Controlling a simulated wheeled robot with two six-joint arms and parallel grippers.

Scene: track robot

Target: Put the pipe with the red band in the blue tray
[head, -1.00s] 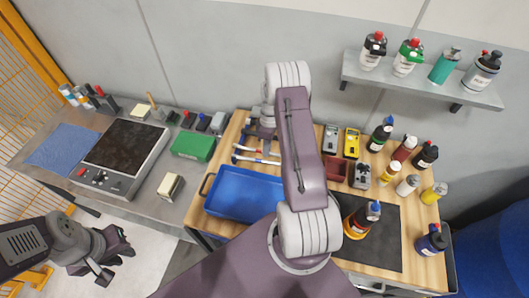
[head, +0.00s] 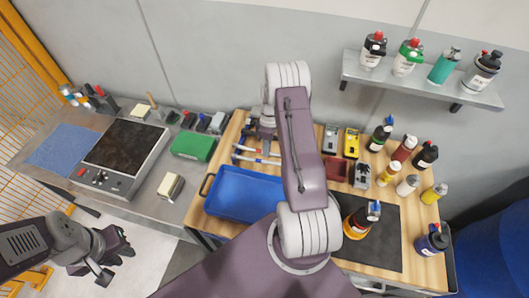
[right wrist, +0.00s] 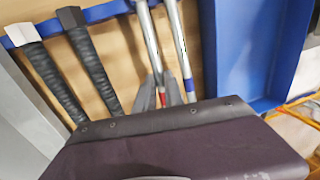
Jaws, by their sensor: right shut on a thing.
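The blue tray (head: 246,196) stands on the wooden bench, left of my right arm in the head view, with no contents visible. Its blue side also shows at the right of the right wrist view (right wrist: 262,45). Two grey pipes lie side by side there. The left pipe (right wrist: 150,42) runs between my fingers, with a bit of red showing there. The other pipe (right wrist: 179,42) has a blue mark. My right gripper (right wrist: 159,93) is shut on the left pipe, seemingly the red-banded one; its body hides the lower part. My left gripper (head: 112,262) is open and empty.
Two dark-handled tools (right wrist: 82,62) lie left of the pipes, near a blue rail (right wrist: 100,13). A green box (head: 193,146) and a hot plate (head: 124,150) stand on the left bench. Bottles (head: 403,150) and a dark mat (head: 385,240) are on the right.

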